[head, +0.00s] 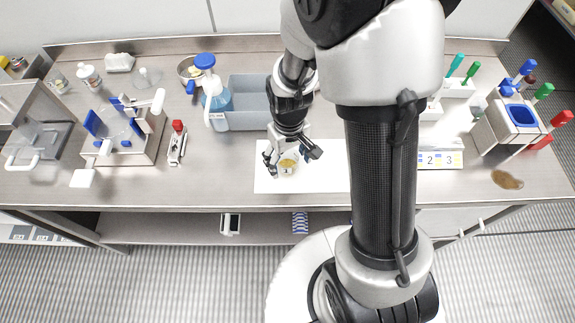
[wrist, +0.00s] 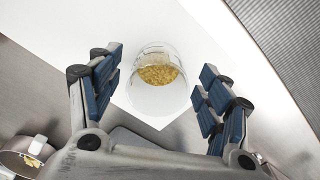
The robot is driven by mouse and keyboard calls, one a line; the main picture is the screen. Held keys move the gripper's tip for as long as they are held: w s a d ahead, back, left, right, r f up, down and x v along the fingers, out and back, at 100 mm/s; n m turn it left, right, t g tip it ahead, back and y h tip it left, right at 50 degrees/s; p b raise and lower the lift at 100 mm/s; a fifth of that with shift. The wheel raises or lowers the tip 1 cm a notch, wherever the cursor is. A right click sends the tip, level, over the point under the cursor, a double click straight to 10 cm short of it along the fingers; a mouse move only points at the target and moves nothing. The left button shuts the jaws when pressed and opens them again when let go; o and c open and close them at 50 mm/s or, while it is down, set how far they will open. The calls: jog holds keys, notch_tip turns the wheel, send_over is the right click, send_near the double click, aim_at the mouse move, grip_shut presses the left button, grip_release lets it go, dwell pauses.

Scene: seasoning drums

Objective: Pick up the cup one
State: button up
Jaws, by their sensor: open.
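In the wrist view the cup (wrist: 158,80) lies between the two blue-padded fingers of my gripper (wrist: 160,90), with a gap on each side. Neither finger appears to touch it.
A metal bowl (head: 189,71) is at the back. A small red-topped tool (head: 178,142) lies to the left. A brown spill (head: 507,180) is at the far right.

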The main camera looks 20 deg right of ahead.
aim_at(288, 163)
notch_tip(288, 163, down, 2)
jog(key=shift+w+f+b, duration=0.1)
jog(key=shift+f+b, duration=0.15)
jog(key=shift+b, duration=0.05)
jog(key=shift+c, duration=0.3)
jog(key=c, duration=1.1)
